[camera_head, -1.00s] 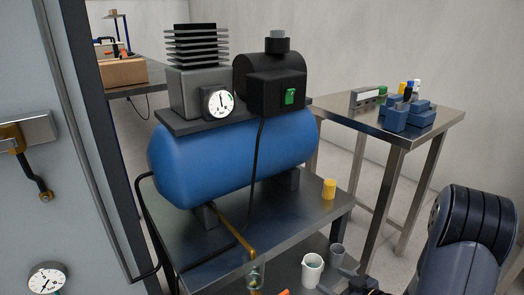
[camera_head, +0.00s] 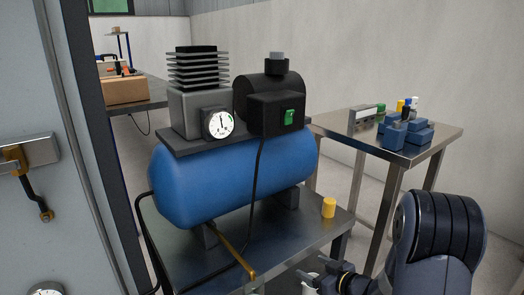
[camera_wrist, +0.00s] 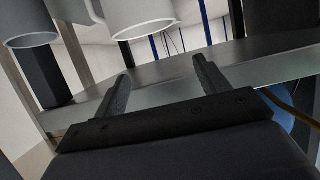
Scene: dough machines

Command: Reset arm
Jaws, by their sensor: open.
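My gripper (camera_wrist: 160,82) is open in the wrist view, with its two dark fingers apart and nothing between them. A white cup (camera_wrist: 138,18) and a grey cup (camera_wrist: 27,25) hang into the top of that view, beyond the fingers and apart from them. In the head view my arm comes in at the lower right, and the gripper end (camera_head: 318,274) shows only partly at the bottom edge, beside a sliver of the white cup.
A blue compressor tank (camera_head: 235,173) with a gauge (camera_head: 219,124) stands on a metal cart (camera_head: 322,232), with a yellow cylinder (camera_head: 328,208) at its corner. A steel table (camera_head: 440,137) behind holds blue blocks (camera_head: 405,133). A grey door panel (camera_head: 40,90) is at left.

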